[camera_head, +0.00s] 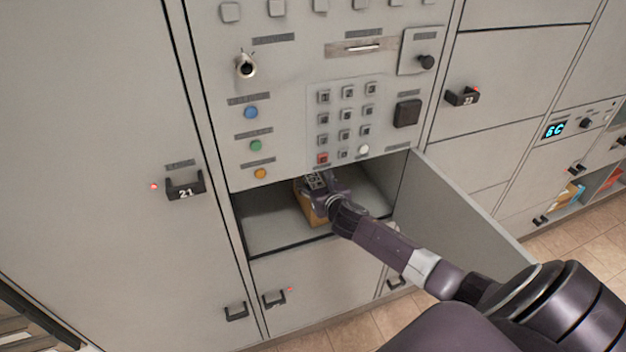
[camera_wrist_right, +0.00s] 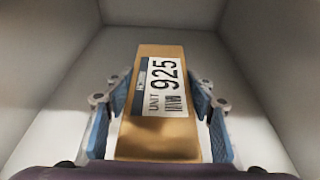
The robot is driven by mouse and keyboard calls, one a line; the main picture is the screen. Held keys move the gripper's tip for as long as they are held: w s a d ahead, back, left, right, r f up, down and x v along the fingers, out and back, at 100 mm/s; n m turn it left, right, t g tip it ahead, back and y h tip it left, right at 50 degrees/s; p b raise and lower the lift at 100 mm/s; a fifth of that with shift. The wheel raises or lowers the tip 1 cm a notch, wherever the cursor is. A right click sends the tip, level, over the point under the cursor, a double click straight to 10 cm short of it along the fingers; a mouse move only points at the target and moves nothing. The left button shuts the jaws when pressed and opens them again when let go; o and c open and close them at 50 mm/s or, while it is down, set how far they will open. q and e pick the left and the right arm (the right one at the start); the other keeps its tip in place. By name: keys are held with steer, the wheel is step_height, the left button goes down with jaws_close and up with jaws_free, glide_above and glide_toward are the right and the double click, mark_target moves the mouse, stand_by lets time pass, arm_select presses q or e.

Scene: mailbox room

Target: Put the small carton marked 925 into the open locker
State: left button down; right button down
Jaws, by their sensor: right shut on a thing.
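The small carton (camera_head: 312,207) is brown and sits inside the open locker (camera_head: 270,222), below the keypad panel. In the right wrist view the carton (camera_wrist_right: 160,138) shows a white label reading "UNIT 925". My right gripper (camera_head: 316,186) reaches into the locker from the right. Its blue-padded fingers (camera_wrist_right: 165,122) stand on either side of the carton and are shut on it. Grey locker walls surround the carton. Whether its underside touches the locker floor is hard to tell. My left gripper is not in view.
The locker's open door (camera_head: 470,210) swings out on the right, beside my arm. A control panel with a keypad (camera_head: 345,122) is directly above the opening. A closed door with handle 21 (camera_head: 185,187) is at left. Tiled floor (camera_head: 570,250) shows at right.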

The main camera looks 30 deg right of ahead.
steer(key=shift+w, duration=0.2)
steer(key=c, duration=0.9)
jaws_free()
steer(key=shift+f, duration=0.15)
steer(key=shift+c, duration=0.2)
